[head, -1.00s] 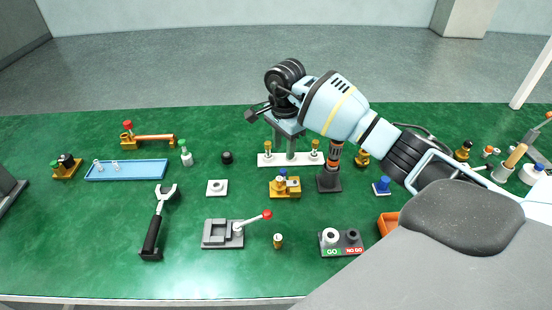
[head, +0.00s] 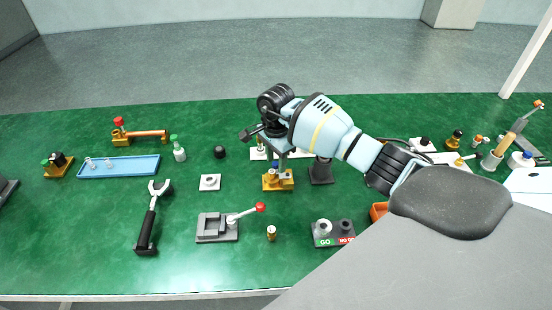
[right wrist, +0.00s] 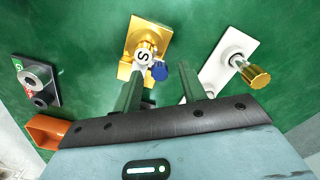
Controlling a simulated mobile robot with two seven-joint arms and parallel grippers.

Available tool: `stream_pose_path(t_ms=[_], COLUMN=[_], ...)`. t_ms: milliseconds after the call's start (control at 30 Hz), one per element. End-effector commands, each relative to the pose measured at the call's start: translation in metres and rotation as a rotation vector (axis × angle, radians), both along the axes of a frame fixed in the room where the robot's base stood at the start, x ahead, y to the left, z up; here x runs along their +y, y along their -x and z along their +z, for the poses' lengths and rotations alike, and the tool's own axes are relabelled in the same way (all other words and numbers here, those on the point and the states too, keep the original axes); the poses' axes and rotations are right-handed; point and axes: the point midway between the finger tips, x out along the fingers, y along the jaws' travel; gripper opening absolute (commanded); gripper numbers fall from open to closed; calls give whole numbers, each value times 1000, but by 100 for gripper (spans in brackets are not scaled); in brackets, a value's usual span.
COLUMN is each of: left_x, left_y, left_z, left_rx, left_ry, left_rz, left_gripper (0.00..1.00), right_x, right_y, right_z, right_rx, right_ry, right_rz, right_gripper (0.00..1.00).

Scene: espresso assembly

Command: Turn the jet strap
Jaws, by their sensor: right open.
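A brass fixture (head: 271,183) stands mid-table below my right gripper (head: 282,168), which partly hides it. In the right wrist view the brass fixture (right wrist: 147,34) carries a round part marked S (right wrist: 143,57) and a blue knob (right wrist: 160,71). I cannot tell for sure which piece is the jet strap. My right gripper (right wrist: 160,84) is open and points down, its two fingers spread. The blue knob shows between the fingertips in that view; I cannot see any contact. My left gripper is not in view.
A white plate with a brass knob (right wrist: 256,76) lies beside the fixture. A GO/NO GO block (head: 333,233) and an orange bin (head: 378,211) are to the right.

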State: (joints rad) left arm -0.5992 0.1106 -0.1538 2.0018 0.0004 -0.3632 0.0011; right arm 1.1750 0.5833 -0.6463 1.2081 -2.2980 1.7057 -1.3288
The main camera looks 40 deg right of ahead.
Motion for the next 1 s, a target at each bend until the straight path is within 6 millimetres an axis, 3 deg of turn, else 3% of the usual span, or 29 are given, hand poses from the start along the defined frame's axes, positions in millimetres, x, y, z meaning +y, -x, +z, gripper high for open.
stream_pose_path(t_ms=[100, 400, 733, 1000], left_x=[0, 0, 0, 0], left_y=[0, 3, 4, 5], left_z=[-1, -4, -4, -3], left_rx=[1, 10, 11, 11], left_ry=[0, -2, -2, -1], left_rz=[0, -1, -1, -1], left_gripper=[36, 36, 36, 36], right_x=[0, 0, -2, -9], right_y=[0, 0, 0, -2], right_z=[0, 0, 1, 1], right_rx=[0, 0, 0, 0], right_ry=[0, 0, 0, 1], right_rz=[0, -1, -37, -194], right_gripper=[40, 1, 0, 0])
